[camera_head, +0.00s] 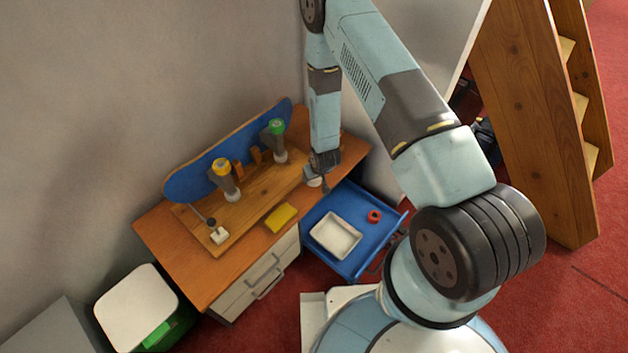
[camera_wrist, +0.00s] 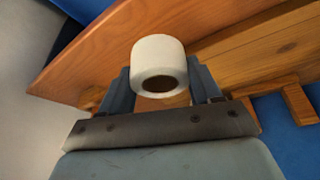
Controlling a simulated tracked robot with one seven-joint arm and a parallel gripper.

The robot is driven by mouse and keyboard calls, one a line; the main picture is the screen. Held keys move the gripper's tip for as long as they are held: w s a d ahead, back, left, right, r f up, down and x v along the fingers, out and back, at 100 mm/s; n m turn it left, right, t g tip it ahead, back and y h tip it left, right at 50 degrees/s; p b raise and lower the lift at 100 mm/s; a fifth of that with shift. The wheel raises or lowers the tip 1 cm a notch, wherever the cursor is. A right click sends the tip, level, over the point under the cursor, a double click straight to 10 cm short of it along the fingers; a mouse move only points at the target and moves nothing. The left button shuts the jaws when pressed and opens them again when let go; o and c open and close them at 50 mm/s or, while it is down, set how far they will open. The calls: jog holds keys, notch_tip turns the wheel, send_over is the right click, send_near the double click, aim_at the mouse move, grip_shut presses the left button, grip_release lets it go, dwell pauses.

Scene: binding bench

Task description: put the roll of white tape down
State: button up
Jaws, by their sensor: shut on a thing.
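The roll of white tape (camera_wrist: 157,52) is between the two fingers of my gripper (camera_wrist: 161,82) in the wrist view, with its dark core hole facing the camera. My gripper is shut on the roll. In the head view my gripper (camera_head: 322,182) points down near the right end of the wooden desk (camera_head: 190,265), and the white roll (camera_head: 312,181) shows small at its tip. The roll is close to the right end of the raised board and the back edge of the open blue drawer. I cannot tell whether it touches the surface below.
A blue skateboard deck (camera_head: 190,183) leans behind yellow-capped (camera_head: 225,175) and green-capped (camera_head: 276,135) tools on the wooden board (camera_head: 255,200). A yellow block (camera_head: 281,218) lies at its front. The blue drawer (camera_head: 350,262) holds a white tray (camera_head: 336,236) and red ring (camera_head: 374,216).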

jog(key=shift+w+a+f, duration=0.1)
jog(key=shift+w+f, duration=0.15)
jog(key=shift+f, duration=0.1)
jog(key=shift+w+f, duration=0.1)
jog(key=shift+f, duration=1.5)
jog(key=o, duration=0.8)
